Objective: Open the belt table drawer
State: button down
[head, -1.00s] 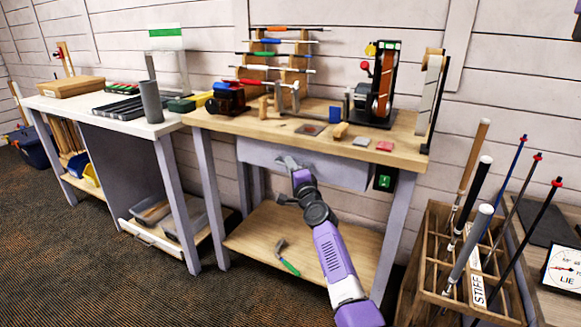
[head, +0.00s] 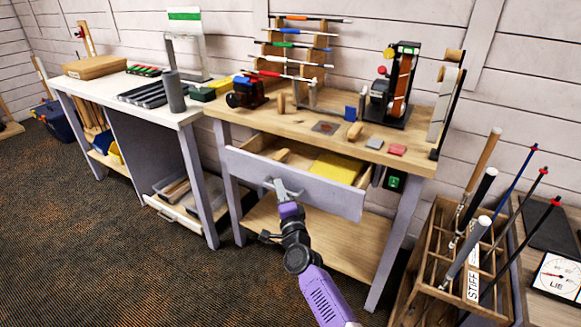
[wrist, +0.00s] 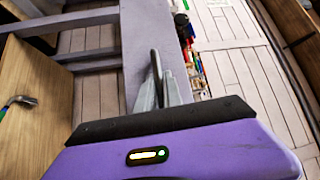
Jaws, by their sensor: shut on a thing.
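The belt table (head: 408,160) stands in the middle of the head view. Its grey-fronted drawer (head: 325,192) is pulled out, and its inside shows a yellow item (head: 336,166) and a wooden piece (head: 282,155). My gripper (head: 283,190) is at the drawer front, left of its middle. In the wrist view my gripper (wrist: 158,88) is shut on the dark drawer handle (wrist: 155,64), with the grey drawer front (wrist: 137,40) beyond it. The handle is mostly hidden by my gripper in the head view.
A belt sander (head: 395,90) and small parts stand on the tabletop. A wooden club crate (head: 440,240) stands close on the right. A white bench (head: 85,88) is at the left. A hammer (wrist: 18,104) shows on the shelf in the wrist view. Carpet in front is clear.

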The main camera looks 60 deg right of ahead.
jog(key=shift+s+a+f+p, duration=0.15)
jog(key=shift+a+p, duration=0.9)
jog(key=shift+a, duration=1.2)
jog(key=c, duration=1.5)
grip_release()
jog(key=shift+s, duration=0.1)
jog(key=p+v, duration=0.1)
jog(key=v, duration=0.6)
jog(key=shift+s+a, duration=0.25)
